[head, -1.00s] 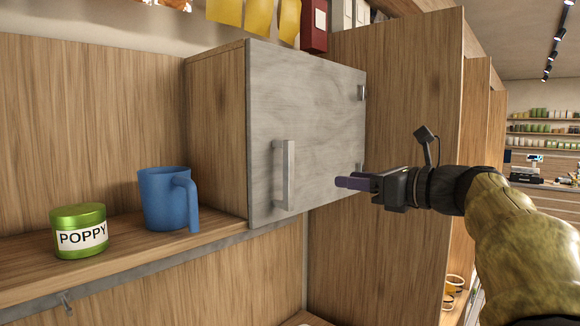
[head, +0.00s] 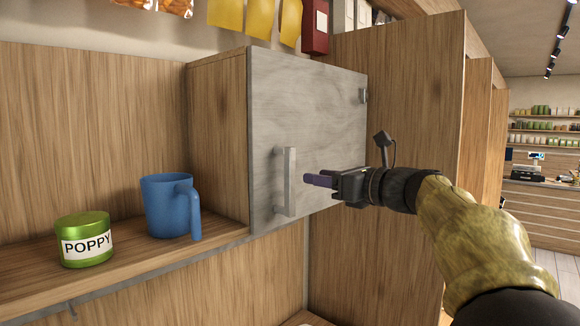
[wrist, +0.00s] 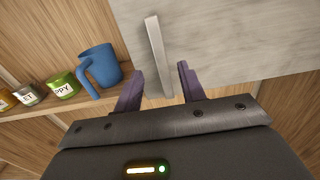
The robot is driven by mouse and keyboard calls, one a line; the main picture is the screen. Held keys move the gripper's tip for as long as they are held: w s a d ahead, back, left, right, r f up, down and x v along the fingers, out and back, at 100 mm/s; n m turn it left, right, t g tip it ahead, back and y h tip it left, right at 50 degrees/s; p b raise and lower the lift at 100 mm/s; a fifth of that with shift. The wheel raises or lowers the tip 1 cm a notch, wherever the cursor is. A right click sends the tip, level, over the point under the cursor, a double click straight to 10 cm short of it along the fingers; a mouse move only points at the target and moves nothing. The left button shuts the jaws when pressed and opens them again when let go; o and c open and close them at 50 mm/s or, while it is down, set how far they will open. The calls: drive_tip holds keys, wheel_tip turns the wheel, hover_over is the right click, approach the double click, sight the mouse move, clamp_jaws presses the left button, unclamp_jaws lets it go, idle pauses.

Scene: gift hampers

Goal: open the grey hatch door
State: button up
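The grey hatch door (head: 325,120) is shut on the wooden cabinet, with hinges on its right edge. Its upright bar handle (head: 290,182) is near the lower left edge. My gripper (head: 308,180) is just to the right of the handle in the head view, its purple fingers pointing at it. In the wrist view the fingers (wrist: 160,88) are apart and empty, and the handle (wrist: 157,50) lies ahead, its lower end showing between them. I cannot tell that either finger touches the handle.
A blue mug (head: 170,206) and a green POPPY tin (head: 86,240) stand on the wooden shelf (head: 135,268) left of the door. More tins (wrist: 28,95) show in the wrist view. A tall wooden panel (head: 400,110) stands right of the door.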

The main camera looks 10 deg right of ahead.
sight(293, 173)
drive_tip(key=p+x, duration=0.3)
drive_tip(key=x, duration=0.6)
drive_tip(key=shift+w+a, duration=0.15)
drive_tip(key=shift+w, duration=0.05)
drive_tip(key=shift+c, duration=0.4)
clamp_jaws()
